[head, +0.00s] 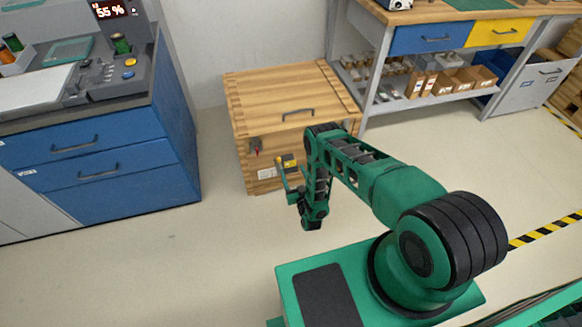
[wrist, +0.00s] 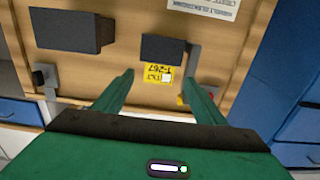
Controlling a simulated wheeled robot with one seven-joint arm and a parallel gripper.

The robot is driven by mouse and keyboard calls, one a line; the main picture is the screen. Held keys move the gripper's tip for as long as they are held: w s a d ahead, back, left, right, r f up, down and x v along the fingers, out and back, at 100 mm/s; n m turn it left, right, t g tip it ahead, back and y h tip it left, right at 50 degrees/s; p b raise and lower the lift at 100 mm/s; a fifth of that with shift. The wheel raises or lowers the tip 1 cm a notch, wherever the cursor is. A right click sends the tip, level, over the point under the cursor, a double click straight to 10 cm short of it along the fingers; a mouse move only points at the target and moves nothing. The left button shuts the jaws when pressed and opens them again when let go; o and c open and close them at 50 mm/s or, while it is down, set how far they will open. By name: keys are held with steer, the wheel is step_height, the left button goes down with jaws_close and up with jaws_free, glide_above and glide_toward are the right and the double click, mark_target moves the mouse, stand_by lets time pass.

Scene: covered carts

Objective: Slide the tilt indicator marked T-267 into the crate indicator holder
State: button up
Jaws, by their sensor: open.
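The yellow tilt indicator (wrist: 158,74) marked T-267 shows in the wrist view, its lettering upside down. It lies between my two fingertips, with a gap on each side. A black block (wrist: 162,49), which looks like a holder, adjoins it on the wooden crate's front (wrist: 120,80). I cannot tell how far the indicator sits in the block. My gripper (wrist: 160,80) is open and empty. In the head view the yellow indicator (head: 289,164) shows small at the crate (head: 268,108), and my gripper (head: 290,181) is just in front of it.
A second black block (wrist: 70,30) and a grey bracket (wrist: 45,78) are on the crate front. A red part (wrist: 182,98) is near my right finger. A blue drawer cabinet (head: 110,160) stands left, a workbench (head: 430,45) right. The floor in front is clear.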

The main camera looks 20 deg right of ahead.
steer(key=shift+s+d, duration=0.1)
steer(key=shift+s, duration=2.5)
